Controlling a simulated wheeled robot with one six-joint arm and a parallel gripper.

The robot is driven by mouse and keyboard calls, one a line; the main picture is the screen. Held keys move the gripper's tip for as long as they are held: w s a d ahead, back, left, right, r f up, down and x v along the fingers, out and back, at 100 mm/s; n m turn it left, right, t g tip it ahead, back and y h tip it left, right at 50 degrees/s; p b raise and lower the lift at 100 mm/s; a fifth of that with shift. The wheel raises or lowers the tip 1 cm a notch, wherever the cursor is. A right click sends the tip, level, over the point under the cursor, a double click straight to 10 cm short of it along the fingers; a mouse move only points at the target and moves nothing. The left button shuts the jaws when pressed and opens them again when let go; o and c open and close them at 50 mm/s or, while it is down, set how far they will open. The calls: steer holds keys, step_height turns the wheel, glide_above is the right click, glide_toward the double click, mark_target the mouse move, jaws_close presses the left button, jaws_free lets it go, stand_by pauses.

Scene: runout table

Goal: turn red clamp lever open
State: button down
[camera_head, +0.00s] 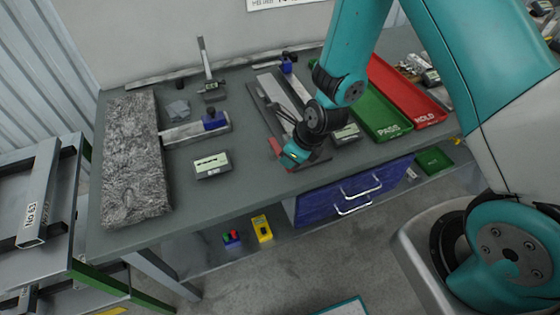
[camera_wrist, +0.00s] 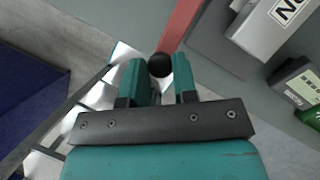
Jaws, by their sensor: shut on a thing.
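The red clamp lever (camera_wrist: 181,24) shows in the wrist view as a flat red bar running up from a round black knob (camera_wrist: 159,65). The two teal fingers of my gripper (camera_wrist: 160,80) stand on either side of the knob and are shut on it. In the head view my gripper (camera_head: 291,158) is low over the front edge of the table, and a small red part of the lever (camera_head: 276,146) shows just left of it. The rest of the lever and its clamp are mostly hidden there by my gripper and wrist.
A grey block with a white label (camera_wrist: 272,27) and a display box (camera_wrist: 298,84) are to the right in the wrist view. In the head view, a green tray (camera_head: 376,112) and a red tray (camera_head: 407,92) lie right of my arm. A display box (camera_head: 212,165) stands left, with bare tabletop between.

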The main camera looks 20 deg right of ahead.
steer(key=shift+s+a, duration=0.15)
steer(key=shift+a, duration=0.1)
steer(key=c, duration=0.9)
jaws_free()
steer(key=shift+r, duration=0.25)
steer(key=b+v, duration=0.2)
steer(key=v, duration=1.5)
